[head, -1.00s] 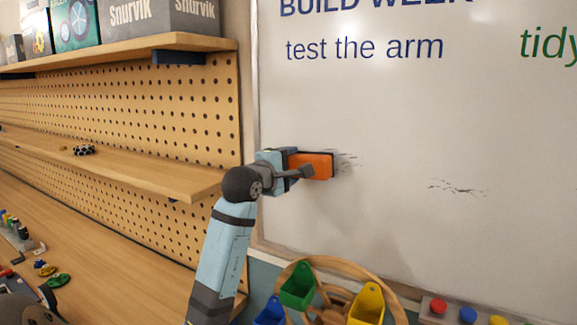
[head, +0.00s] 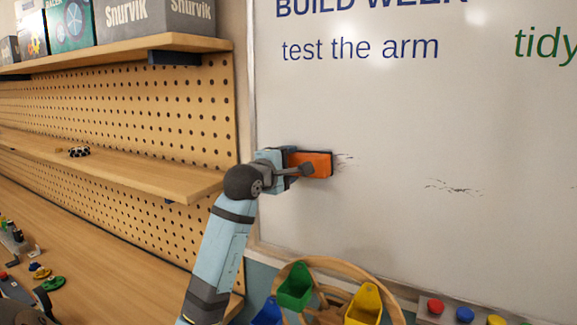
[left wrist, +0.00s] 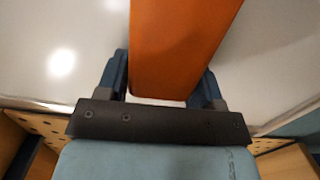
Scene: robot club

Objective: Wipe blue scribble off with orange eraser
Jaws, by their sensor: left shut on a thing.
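My left gripper (head: 296,164) is shut on the orange eraser (head: 316,165) at the left side of the whiteboard (head: 400,110). In the left wrist view, the eraser (left wrist: 178,45) sits between the two fingers (left wrist: 163,85). The eraser is at the board's surface; whether its pad touches cannot be told. Neither looks clearly blue. Anything behind the eraser is hidden. My right gripper is not in view.
Dark blue lettering (head: 360,48) and green lettering (head: 545,43) are higher on the board. A pegboard with wooden shelves (head: 110,170) stands left. A wooden wheel with a green bin (head: 296,287) and yellow bin (head: 365,303) is below.

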